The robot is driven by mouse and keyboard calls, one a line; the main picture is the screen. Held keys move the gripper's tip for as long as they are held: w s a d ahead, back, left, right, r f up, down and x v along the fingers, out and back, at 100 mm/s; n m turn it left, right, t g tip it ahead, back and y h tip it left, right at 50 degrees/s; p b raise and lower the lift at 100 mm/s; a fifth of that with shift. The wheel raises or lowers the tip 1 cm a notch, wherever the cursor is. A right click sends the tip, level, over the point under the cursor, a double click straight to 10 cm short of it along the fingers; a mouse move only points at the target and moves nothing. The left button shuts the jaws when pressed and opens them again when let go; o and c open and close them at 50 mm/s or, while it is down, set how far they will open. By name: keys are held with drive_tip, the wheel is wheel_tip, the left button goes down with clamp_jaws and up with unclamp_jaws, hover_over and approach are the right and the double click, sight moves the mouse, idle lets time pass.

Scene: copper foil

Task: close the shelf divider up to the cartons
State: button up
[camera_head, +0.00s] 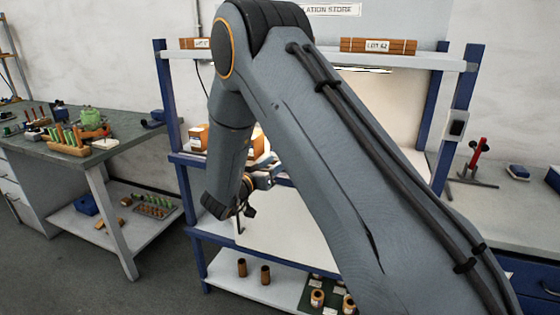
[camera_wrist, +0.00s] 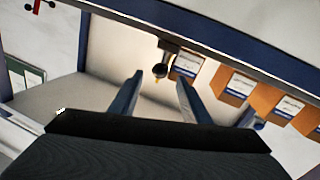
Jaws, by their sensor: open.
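Several orange-brown cartons with white and blue labels stand in a row at the right in the wrist view, the nearest carton (camera_wrist: 187,65) beside a dark round knob (camera_wrist: 160,70) on a short bracket. The knob may belong to the shelf divider; I cannot make out a divider panel. My gripper (camera_wrist: 160,80) is open, and the knob appears between its fingertips; contact cannot be told. In the head view my gripper (camera_head: 240,213) hangs at the front of the shelf unit. Cartons (camera_head: 199,137) show there left of my arm, which hides much of the middle shelf.
The blue-framed shelf unit (camera_head: 165,100) carries wrapped bundles (camera_head: 378,46) on top and several small rolls (camera_head: 242,268) on its low shelf. A cluttered workbench (camera_head: 75,150) stands left, another bench (camera_head: 490,205) right. Floor at the left front is clear.

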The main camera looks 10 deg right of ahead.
drive_tip(key=v, duration=0.3)
drive_tip(key=shift+s+a+b, duration=0.25)
drive_tip(key=shift+a+b, duration=0.05)
drive_tip(key=s+d+f+n+g+y, duration=0.2)
drive_tip(key=s+g+y, duration=0.2)
drive_tip(key=s, duration=0.7)
drive_tip(key=s+d+f+n+g+y, duration=0.2)
drive_tip(key=s+d+g+y, duration=0.1)
drive_tip(key=s, duration=0.9)
drive_tip(key=s+d+f+n+g+y, duration=0.2)
drive_tip(key=s+g+y, duration=0.3)
drive_tip(key=s, duration=0.7)
drive_tip(key=shift+d+f+g, duration=0.2)
drive_tip(key=shift+d+g, duration=0.1)
